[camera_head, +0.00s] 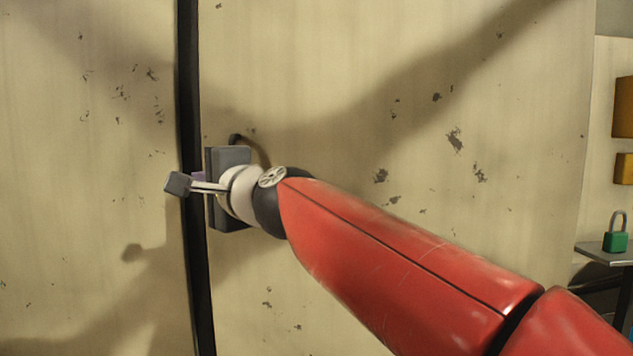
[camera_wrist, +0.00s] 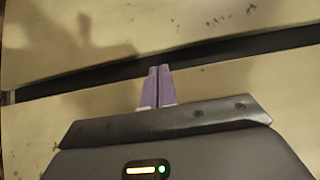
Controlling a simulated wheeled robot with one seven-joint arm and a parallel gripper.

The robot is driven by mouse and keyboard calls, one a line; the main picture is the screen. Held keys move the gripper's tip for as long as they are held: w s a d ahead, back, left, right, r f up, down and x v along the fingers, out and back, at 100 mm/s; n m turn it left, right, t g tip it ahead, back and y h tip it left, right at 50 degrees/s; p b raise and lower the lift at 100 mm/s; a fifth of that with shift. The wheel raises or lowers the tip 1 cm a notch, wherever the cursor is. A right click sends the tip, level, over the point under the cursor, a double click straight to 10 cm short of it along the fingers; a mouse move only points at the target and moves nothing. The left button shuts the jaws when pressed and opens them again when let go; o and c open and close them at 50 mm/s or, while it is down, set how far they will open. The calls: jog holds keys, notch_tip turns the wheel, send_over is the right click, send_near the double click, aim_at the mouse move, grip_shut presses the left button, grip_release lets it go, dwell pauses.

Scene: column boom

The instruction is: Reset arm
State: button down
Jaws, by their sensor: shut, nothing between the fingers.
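My gripper (camera_wrist: 159,70) shows in the wrist view with its two purple fingers side by side and pressed together. No object shows between them. The fingertips overlap the dark strip (camera_wrist: 95,76) between two cream panels; I cannot tell whether they touch it. In the head view my red arm reaches in from the lower right. The gripper (camera_head: 198,177) is in front of the panels beside the dark vertical strip (camera_head: 188,80), its fingers mostly hidden behind the wrist parts.
The worn cream panels (camera_head: 330,60) fill most of the head view. At the right edge a green padlock (camera_head: 615,241) stands on a small grey shelf (camera_head: 604,254). Above it are an orange box (camera_head: 624,106) and a smaller yellow one (camera_head: 624,168).

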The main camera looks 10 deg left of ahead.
jog(key=s+d, duration=0.2)
jog(key=s, duration=0.6)
jog(key=w+d+f+n+h, duration=0.15)
jog(key=d+f+h, duration=0.35)
jog(key=d+f, duration=0.6)
jog(key=w+d+f+n+h, duration=0.1)
jog(key=d+f+n+h, duration=0.25)
jog(key=d+f, duration=0.8)
jog(key=s+d+f+g+h, duration=0.1)
jog(key=s+d+f+h, duration=0.1)
jog(key=d, duration=0.5)
jog(key=s+d+f+g+h, duration=0.1)
jog(key=s+d+f+h, duration=0.1)
jog(key=s+d+f, duration=0.3)
jog(key=s+d+f+n+g+h, duration=0.1)
jog(key=s+d+f+g+h, duration=0.1)
jog(key=s+d+f, duration=0.2)
jog(key=d+f, duration=0.3)
jog(key=d, duration=0.2)
jog(key=shift+f+h, duration=0.25)
jog(key=shift+h, duration=0.1)
